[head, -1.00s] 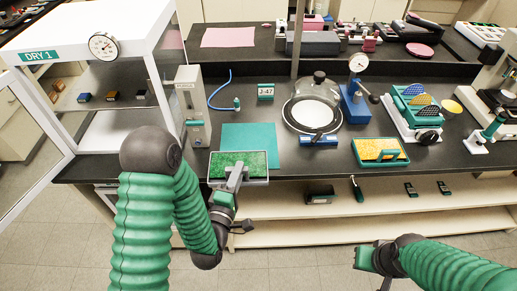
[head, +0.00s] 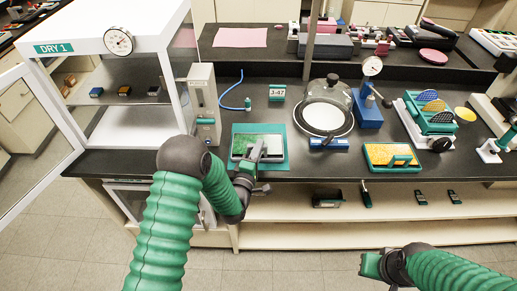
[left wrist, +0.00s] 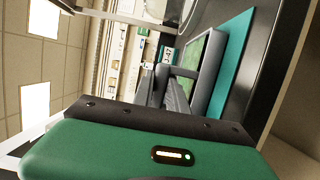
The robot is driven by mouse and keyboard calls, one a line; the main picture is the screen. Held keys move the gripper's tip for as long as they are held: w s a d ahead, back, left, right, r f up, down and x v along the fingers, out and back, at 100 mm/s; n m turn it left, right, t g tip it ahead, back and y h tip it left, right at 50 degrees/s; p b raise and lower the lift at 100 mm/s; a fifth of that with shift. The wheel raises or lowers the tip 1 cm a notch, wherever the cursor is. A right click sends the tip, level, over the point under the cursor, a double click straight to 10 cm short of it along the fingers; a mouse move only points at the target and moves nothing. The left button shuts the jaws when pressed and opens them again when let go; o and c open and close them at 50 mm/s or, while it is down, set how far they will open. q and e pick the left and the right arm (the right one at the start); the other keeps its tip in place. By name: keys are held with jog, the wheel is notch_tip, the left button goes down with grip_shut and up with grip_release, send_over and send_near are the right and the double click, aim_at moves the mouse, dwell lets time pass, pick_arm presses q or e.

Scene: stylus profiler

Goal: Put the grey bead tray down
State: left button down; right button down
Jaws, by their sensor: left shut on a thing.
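The grey bead tray (head: 238,154), filled with green beads, is over the teal mat (head: 284,150) on the dark bench.
A tray of yellow beads (head: 378,154) stands to the right. A round glass-domed vessel (head: 325,110) stands behind. A J-47 sign (head: 277,92) is behind the mat.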

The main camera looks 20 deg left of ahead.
pick_arm(q)
jog(key=c, duration=1.7)
grip_release()
jog(key=shift+d, duration=0.1)
jog(key=o, duration=0.4)
jog(key=shift+s+d+r, duration=0.1)
jog(key=shift+d, duration=0.2)
pick_arm(e)
jog(key=shift+d, duration=0.4)
pick_arm(q)
jog(key=shift+a, duration=0.1)
pick_arm(e)
jog(key=shift+f, duration=0.1)
